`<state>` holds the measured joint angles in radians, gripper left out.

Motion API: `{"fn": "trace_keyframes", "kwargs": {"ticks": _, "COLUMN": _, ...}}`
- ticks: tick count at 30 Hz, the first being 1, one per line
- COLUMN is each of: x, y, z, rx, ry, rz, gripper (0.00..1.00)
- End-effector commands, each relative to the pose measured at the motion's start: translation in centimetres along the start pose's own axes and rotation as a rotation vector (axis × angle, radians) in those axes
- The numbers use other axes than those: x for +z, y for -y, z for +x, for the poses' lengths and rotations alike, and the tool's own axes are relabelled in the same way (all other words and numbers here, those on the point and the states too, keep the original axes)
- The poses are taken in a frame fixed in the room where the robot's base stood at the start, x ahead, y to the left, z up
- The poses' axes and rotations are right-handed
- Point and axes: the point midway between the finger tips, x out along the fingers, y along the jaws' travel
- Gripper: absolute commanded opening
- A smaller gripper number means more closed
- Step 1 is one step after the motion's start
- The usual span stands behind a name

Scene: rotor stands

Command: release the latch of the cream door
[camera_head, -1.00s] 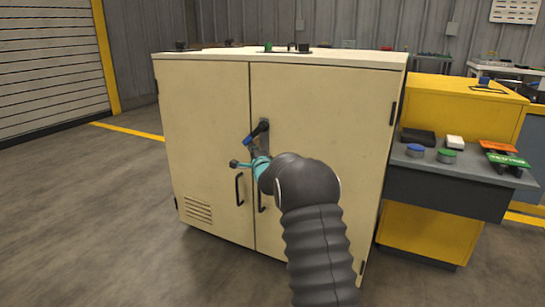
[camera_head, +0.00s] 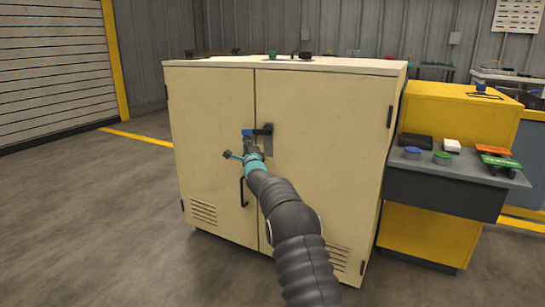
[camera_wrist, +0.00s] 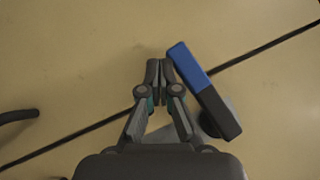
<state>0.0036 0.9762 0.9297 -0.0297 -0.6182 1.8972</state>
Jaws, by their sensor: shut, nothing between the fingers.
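The latch handle (camera_head: 257,131) has a blue end and a black end and lies nearly level across the seam of the cream doors (camera_head: 310,165). My gripper (camera_head: 248,145) is below the blue end in the head view. In the wrist view my gripper (camera_wrist: 160,68) is shut and empty. The right finger is very close to the handle; I cannot tell whether they touch.
A black door pull (camera_head: 242,192) stands on the left door below my gripper. A grey shelf (camera_head: 455,175) with coloured buttons and a yellow cabinet (camera_head: 450,110) are to the right. The floor on the left is clear.

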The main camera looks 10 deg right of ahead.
Motion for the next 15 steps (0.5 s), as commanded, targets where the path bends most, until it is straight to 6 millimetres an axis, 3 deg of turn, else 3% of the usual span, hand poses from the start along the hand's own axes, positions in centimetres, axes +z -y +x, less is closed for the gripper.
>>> {"fn": "trace_keyframes", "kwargs": {"ticks": 15, "x": 0.7, "y": 0.3, "z": 1.6, "rx": 0.001, "ry": 0.004, "rz": -0.001, "gripper": 0.00}}
